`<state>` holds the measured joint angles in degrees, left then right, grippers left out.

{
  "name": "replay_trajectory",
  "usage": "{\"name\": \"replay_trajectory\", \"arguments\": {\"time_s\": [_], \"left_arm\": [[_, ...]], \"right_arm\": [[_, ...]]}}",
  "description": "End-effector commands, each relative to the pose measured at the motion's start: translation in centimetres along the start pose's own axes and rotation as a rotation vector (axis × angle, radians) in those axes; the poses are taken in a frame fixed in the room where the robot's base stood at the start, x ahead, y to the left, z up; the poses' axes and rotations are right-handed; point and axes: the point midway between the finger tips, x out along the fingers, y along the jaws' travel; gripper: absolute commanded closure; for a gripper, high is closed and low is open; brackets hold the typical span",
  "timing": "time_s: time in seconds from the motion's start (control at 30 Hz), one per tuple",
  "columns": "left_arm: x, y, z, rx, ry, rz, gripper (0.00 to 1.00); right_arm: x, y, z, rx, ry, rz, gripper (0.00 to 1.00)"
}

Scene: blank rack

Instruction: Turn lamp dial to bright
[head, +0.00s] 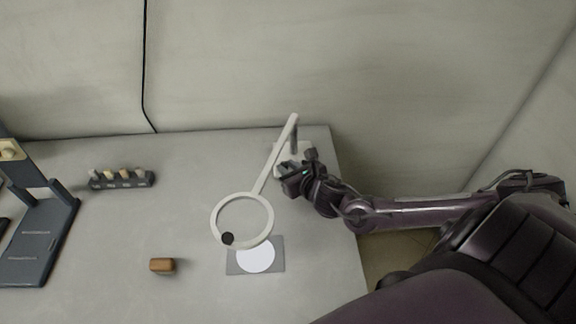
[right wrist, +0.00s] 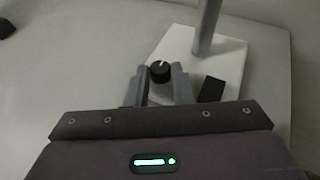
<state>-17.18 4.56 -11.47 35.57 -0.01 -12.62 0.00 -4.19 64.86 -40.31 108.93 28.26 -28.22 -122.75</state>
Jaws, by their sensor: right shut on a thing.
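The lamp (head: 262,180) has a pale arm and a ring-shaped head, and stands near the table's back right corner. Its pale base (right wrist: 228,62) shows in the right wrist view, with the post rising from it. The black dial (right wrist: 160,70) with a white pointer mark sits at the base's left part. My right gripper (right wrist: 163,78) is shut on the dial, with a finger on either side of it. In the head view my right gripper (head: 288,180) is beside the lamp's post and hides the dial. My left gripper is not in view.
A white disc on a grey mat (head: 236,268) lies under the lamp ring. A brown block (head: 162,265) lies front left of it. A dark rack (head: 121,181) with several pale pieces and a dark stand (head: 40,235) are at the left. A black rectangle (right wrist: 212,90) is on the lamp base.

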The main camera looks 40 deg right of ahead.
Motion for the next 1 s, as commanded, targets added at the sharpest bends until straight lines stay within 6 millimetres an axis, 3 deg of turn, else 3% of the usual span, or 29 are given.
{"name": "replay_trajectory", "arguments": {"time_s": [0.23,0.27,0.43,0.77,1.0], "left_arm": [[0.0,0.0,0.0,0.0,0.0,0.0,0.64],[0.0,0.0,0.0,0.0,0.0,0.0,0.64],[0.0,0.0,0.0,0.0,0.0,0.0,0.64],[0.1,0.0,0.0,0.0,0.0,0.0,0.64],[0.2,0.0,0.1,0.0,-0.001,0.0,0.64]], "right_arm": [[0.0,0.0,0.0,-0.002,-0.001,0.002,1.0],[0.0,0.0,0.0,-0.002,-0.001,0.002,0.77],[0.0,0.0,0.0,-0.002,-0.001,0.002,0.57],[-0.4,0.0,-0.1,-0.002,0.0,0.002,0.57],[-4.2,0.0,-0.2,-0.006,0.004,0.004,0.57]]}}
